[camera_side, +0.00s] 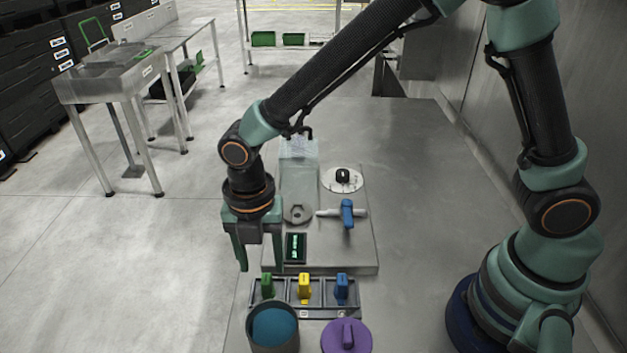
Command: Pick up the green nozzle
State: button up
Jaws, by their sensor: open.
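The green nozzle (267,286) stands upright in the left compartment of a dark rack (325,303). A yellow nozzle (304,286) stands in the middle compartment and a blue nozzle (342,287) in the right one. My gripper (260,262) points down, above and behind the rack, close to the green nozzle in the picture. Its jaws are open with nothing seen between them. The left finger hangs left of the green nozzle. I cannot tell the exact height gap.
A container with a teal top (273,328) and a purple lid with a handle (346,338) stand in front of the rack. Behind it, a grey plate (350,255) holds a blue-handled valve (347,214), a small display (296,247) and a clear container (299,170).

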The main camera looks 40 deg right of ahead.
aim_at(266, 278)
jog(key=shift+s+d+f, duration=0.1)
jog(key=shift+f, duration=2.7)
grip_shut()
